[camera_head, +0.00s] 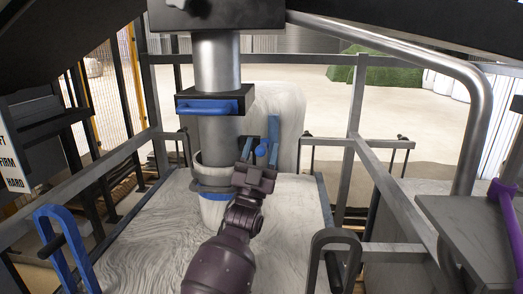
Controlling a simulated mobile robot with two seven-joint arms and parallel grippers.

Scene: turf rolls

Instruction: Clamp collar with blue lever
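A vertical grey pipe (216,66) comes down from the top. A grey clamp collar (212,176) is around its lower part, where the pale wrapped neck begins, with a blue strip along its lower edge. Blue lever parts (273,130) stand upright just right of the collar, with a rounded blue end (261,150) beside them. My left gripper (260,149) reaches up from the bottom centre. Its fingers look apart, with the rounded blue end between them; contact cannot be told. The gripper hides part of the collar's right side. My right gripper is not in view.
A black bracket with a blue handle (208,106) crosses the pipe above the collar. Pale, swirl-patterned surfaces (150,240) lie below and behind. Grey rails (350,110) frame the space. A blue loop (64,240) stands left, a grey table (470,235) right.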

